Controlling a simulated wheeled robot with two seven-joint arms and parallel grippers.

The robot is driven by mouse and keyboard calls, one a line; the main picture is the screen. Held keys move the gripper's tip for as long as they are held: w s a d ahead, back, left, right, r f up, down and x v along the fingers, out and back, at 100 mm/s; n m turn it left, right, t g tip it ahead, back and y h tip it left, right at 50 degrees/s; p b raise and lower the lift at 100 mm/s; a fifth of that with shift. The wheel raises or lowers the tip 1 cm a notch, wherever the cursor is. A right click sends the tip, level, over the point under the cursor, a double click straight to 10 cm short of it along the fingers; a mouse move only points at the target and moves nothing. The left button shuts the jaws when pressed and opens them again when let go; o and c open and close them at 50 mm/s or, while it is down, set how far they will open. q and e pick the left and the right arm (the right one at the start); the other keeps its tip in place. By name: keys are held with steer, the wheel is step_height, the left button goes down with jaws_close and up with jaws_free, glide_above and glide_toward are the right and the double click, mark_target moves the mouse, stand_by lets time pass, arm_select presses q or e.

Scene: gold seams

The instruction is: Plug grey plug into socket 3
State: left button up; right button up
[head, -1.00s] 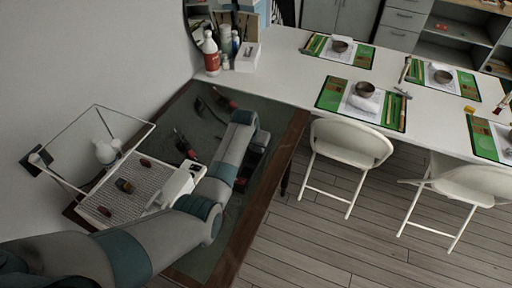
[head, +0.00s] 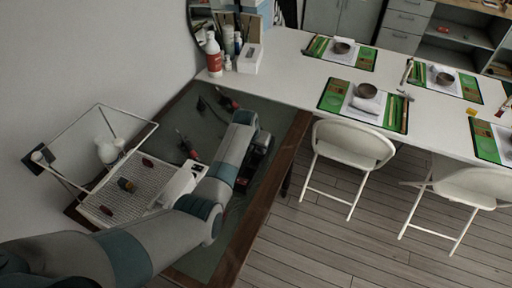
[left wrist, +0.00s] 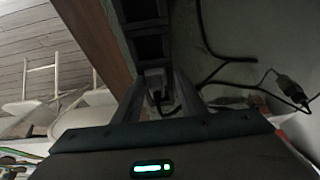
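My left gripper (left wrist: 165,82) is low over the dark workbench, and in the head view the forearm hides most of it. In the left wrist view its fingers close around a small pale grey plug (left wrist: 157,97) with a dark cable at its base. A black socket strip (left wrist: 146,25) with square recesses lies just past the fingertips; its dark edge also shows beside the arm in the head view (head: 262,152). The plug's front end is hard to see, so I cannot tell whether it touches the strip. Socket numbers are not readable. My right gripper is not in view.
Another dark plug (left wrist: 291,90) with loose black cables lies beside the strip. Red-and-black tools (head: 186,145) lie on the bench (head: 205,125). A white ribbed tray (head: 118,197) under a wire frame stands left. A long white table (head: 290,60) and folding chairs (head: 352,143) are right.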

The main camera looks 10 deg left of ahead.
arm_select(q)
steer(key=shift+s+d+f+g, duration=0.3)
steer(key=shift+s+d+f, duration=0.35)
steer(key=shift+f, duration=0.25)
steer(key=shift+r, duration=0.6)
steer(key=a+b+v, duration=0.1)
steer(key=b+v, duration=0.2)
steer(key=v, duration=1.4)
steer(key=shift+w+r, duration=0.2)
steer(key=shift+r, duration=0.15)
